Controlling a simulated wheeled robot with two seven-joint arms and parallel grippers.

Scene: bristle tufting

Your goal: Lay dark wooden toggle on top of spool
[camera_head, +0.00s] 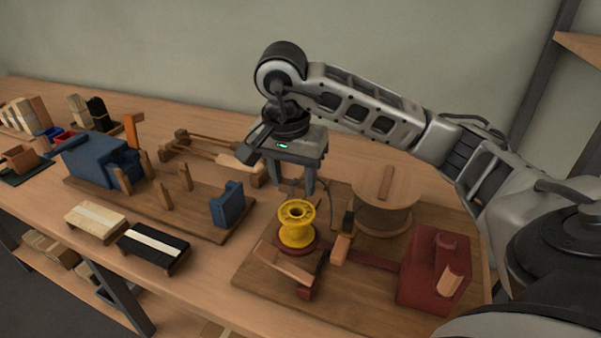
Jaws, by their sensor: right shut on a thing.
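The yellow spool (297,224) stands upright on a dark red base on the wooden board at the front middle. My right gripper (292,186) points down above and just behind the spool, apart from it. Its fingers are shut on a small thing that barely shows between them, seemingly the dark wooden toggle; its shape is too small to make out. My left gripper is not in view.
A round wooden drum (383,216) with a wooden strip on top stands right of the spool. A dark red block (434,270) stands at the board's right. Left are a blue fixture (97,162), upright pegs and two brush blocks (152,247).

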